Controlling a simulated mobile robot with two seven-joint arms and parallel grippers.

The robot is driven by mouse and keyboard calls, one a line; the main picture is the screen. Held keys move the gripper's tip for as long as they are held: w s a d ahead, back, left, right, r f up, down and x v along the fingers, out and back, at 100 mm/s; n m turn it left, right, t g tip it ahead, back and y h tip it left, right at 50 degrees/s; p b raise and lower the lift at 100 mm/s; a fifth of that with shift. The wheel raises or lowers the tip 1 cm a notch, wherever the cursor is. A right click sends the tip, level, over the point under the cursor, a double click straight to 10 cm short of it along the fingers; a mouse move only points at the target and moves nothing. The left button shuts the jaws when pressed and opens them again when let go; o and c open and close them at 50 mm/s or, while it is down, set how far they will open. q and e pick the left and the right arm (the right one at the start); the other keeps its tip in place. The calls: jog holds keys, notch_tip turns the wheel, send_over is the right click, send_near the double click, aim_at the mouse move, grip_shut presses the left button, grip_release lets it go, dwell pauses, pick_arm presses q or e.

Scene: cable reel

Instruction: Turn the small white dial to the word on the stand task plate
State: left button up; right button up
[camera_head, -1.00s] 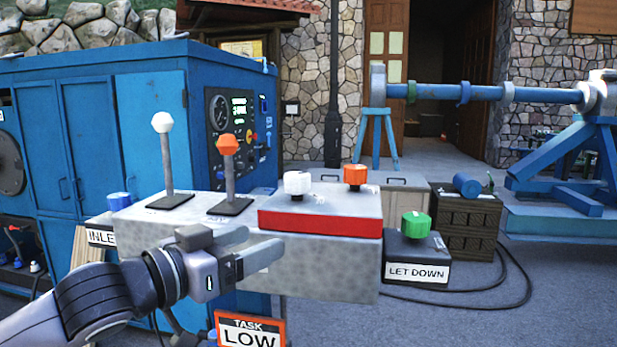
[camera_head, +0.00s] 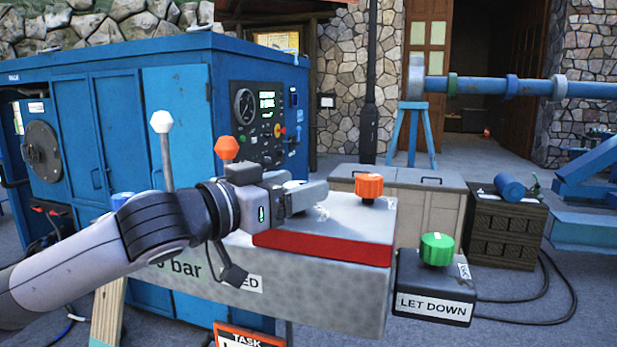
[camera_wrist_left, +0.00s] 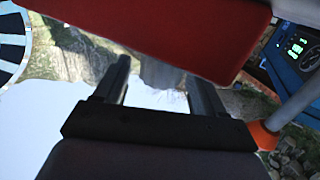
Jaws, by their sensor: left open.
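The small white dial (camera_head: 292,184) is on the red-edged panel (camera_head: 320,250) of the grey console; my left gripper hides most of it in the head view. My left gripper (camera_head: 308,194) is open, its fingers pointing right at the dial's place. Contact cannot be told. In the left wrist view its two fingers (camera_wrist_left: 160,88) are apart below the red panel edge (camera_wrist_left: 175,35), with no dial clearly visible between them. The orange task plate (camera_head: 250,338) is cut off at the bottom; it read LOW earlier. My right gripper is not in view.
An orange knob (camera_head: 369,187) stands right of the dial. A white-tipped lever (camera_head: 163,145) and an orange-tipped lever (camera_head: 227,149) rise behind my left arm. A green knob (camera_head: 437,249) tops the LET DOWN box (camera_head: 432,306) at right.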

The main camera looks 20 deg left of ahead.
pick_arm(q)
jog(key=shift+x, duration=1.45)
jog(key=shift+c, duration=0.3)
jog(key=c, duration=0.9)
